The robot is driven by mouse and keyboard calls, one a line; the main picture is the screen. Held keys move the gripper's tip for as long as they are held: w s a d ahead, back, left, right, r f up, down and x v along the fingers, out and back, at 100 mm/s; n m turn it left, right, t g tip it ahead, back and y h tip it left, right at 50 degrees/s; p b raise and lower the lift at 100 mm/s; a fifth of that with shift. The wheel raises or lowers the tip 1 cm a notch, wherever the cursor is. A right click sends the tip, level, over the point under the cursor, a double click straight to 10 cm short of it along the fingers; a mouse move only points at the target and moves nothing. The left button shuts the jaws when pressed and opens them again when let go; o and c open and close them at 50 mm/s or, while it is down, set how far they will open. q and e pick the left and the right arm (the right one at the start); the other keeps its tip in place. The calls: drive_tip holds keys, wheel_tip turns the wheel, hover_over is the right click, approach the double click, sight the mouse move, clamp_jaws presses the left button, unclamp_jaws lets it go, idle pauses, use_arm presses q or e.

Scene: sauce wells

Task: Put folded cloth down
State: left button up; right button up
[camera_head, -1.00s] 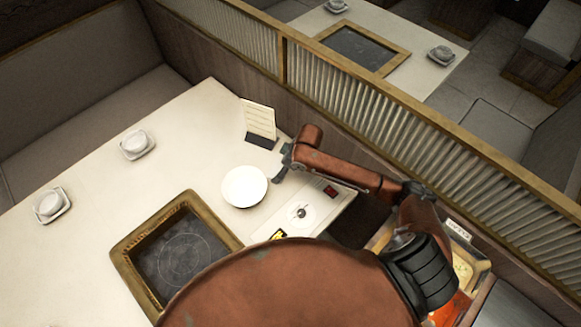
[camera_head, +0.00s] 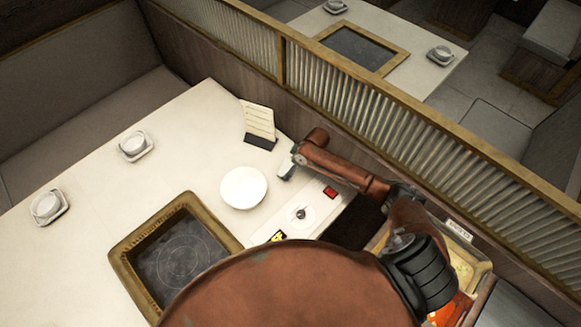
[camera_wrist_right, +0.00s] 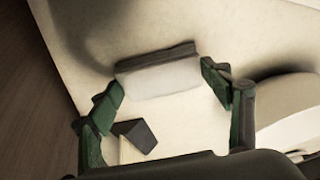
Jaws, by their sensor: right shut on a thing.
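My right gripper (camera_head: 288,168) is over the table (camera_head: 95,130) near its right edge, just right of the white plate (camera_head: 244,187). In the right wrist view its two green-padded fingers (camera_wrist_right: 160,93) stand at either end of the folded cloth (camera_wrist_right: 160,78), a pale bundle with a dark grey edge. The gripper is shut on the cloth. In the head view only a small pale bit of the cloth (camera_head: 286,173) shows at the fingertips. I cannot tell whether the cloth touches the table. My left gripper is not in view.
A menu card (camera_head: 259,120) on a dark base stands just behind the gripper, near the slatted partition (camera_head: 350,95). A control panel (camera_head: 318,210) lies in front. A framed grill (camera_head: 175,255) and two cups on saucers are farther left.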

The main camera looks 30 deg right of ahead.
drive_tip(key=o, duration=1)
drive_tip(key=v, duration=1.2)
drive_tip(key=shift+p, duration=0.35)
